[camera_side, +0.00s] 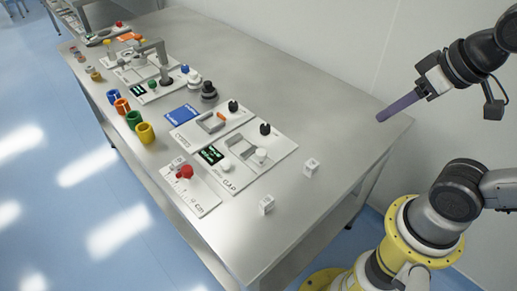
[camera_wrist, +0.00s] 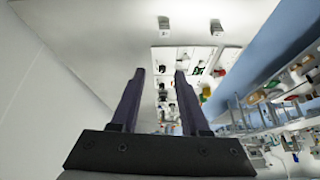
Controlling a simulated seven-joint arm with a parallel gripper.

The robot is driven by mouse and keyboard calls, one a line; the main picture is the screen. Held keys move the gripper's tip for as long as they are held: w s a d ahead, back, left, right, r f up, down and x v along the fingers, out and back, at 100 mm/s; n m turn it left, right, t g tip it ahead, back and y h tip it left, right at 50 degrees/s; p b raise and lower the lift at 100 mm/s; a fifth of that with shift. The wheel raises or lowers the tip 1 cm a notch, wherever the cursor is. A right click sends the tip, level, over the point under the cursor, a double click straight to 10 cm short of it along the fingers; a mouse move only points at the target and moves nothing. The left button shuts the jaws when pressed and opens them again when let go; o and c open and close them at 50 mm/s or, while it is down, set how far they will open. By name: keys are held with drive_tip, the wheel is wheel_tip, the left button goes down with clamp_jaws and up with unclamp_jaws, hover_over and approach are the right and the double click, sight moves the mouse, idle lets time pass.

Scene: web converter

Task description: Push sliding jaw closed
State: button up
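My gripper (camera_side: 384,116) is raised at the right of the side view, over the table's right end and well apart from the boards. In the wrist view its two dark purple fingers (camera_wrist: 159,73) stand apart with nothing between them. A white board marked GAP (camera_side: 247,170) lies on the table, with a small display, white knobs and a black knob. A white ruler plate marked cm (camera_side: 202,196) with a red knob (camera_side: 186,172) lies at its lower left. I cannot tell for sure which part is the sliding jaw, or how far open it is.
Two small white cubes (camera_side: 311,166) (camera_side: 266,205) stand on the steel table (camera_side: 290,110) near its front right. Several coloured cups (camera_side: 145,133) line the left edge. A blue plate (camera_side: 182,114) and more fixtures lie farther back.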

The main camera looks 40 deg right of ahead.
drive_tip(key=o, duration=0.3)
drive_tip(key=w+r+m, duration=0.1)
drive_tip(key=w+r, duration=0.2)
drive_tip(key=w, duration=0.3)
drive_tip(key=shift+a+r+m+g, duration=0.3)
drive_tip(key=shift+a+r, duration=0.05)
drive_tip(key=shift+a, duration=0.05)
drive_tip(key=g, duration=0.5)
hover_over(261, 151)
wheel_tip(261, 151, down, 14)
wheel_tip(261, 151, down, 13)
drive_tip(key=shift+s+r, duration=0.1)
drive_tip(key=shift+r, duration=0.05)
clamp_jaws()
